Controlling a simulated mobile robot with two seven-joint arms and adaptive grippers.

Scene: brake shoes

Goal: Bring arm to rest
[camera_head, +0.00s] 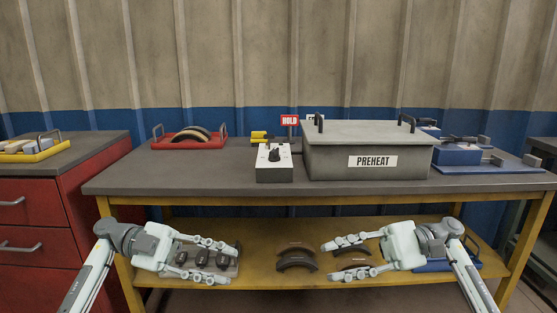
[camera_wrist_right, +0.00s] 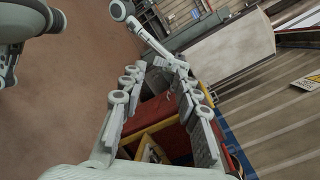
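My left gripper (camera_head: 232,264) is at the lower left in the head view, pointing right, its two fingers spread apart and nothing between them. My right gripper (camera_head: 330,262) is at the lower right, pointing left, also spread and empty. Both appear in front of the lower shelf, below the tabletop's front edge. The right gripper's fingers (camera_wrist_right: 158,82) also show apart in the right wrist view, with no object held between them. Dark curved brake shoes (camera_head: 295,263) lie on the shelf, seen between the two grippers; others are partly hidden behind the right gripper's fingers.
The grey workbench (camera_head: 215,178) carries a PREHEAT box (camera_head: 325,160), a control box with a knob (camera_head: 274,173), a HOLD sign (camera_head: 290,121), a red tray (camera_head: 160,142) with curved shoes and a blue fixture (camera_head: 458,155). A red cabinet (camera_head: 40,210) stands left. The yellow shelf (camera_head: 265,235) lies below.

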